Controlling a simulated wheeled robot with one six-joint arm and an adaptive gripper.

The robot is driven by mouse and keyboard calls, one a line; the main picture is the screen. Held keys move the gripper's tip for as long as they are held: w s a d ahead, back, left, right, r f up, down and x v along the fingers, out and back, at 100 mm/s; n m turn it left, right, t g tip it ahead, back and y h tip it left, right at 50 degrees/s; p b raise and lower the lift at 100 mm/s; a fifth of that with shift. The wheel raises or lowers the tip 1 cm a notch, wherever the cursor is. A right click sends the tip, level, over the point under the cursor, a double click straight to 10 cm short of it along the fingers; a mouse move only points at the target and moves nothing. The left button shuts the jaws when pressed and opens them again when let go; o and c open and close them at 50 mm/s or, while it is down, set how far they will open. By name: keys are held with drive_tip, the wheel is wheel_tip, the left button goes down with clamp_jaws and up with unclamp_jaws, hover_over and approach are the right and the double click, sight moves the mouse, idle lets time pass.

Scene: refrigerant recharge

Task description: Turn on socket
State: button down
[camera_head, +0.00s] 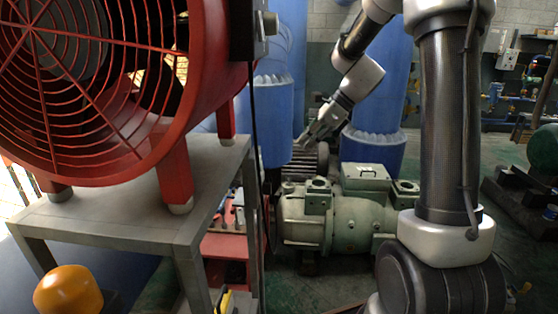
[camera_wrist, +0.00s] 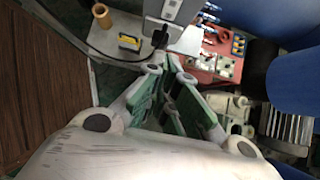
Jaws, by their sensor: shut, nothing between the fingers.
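My gripper (camera_head: 318,128) hangs in the air above the green-grey compressor in the head view. In the wrist view my gripper (camera_wrist: 170,78) has its green-padded fingers together with nothing between them. Beyond them a red bench (camera_wrist: 198,74) carries silver plates with small dark and coloured parts; the red bench (camera_head: 224,246) also shows in the head view, left of my gripper and partly behind the fan stand. A grey box (camera_wrist: 176,10) with a black plug-like piece (camera_wrist: 160,36) and cable stands at the top of the wrist view. I cannot tell which part is the socket or its switch state.
A large red fan (camera_head: 190,90) stands on a grey metal table (camera_head: 120,222) at the left. The compressor (camera_head: 345,222) lies on the floor. Blue tanks (camera_head: 375,150) stand behind. A yellow-black item (camera_wrist: 130,42) and a tan roll (camera_wrist: 101,15) lie near the grey box.

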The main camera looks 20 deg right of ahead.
sight(261, 163)
drive_tip(key=w+a+r+x, duration=0.1)
drive_tip(key=a+x, duration=0.1)
drive_tip(key=x, duration=1)
drive_tip(key=shift+a, duration=0.35)
drive_tip(key=shift+w+a+f, duration=0.15)
drive_tip(key=shift+a+f, duration=0.05)
drive_tip(key=shift+a, duration=0.1)
drive_tip(key=shift+r, duration=0.15)
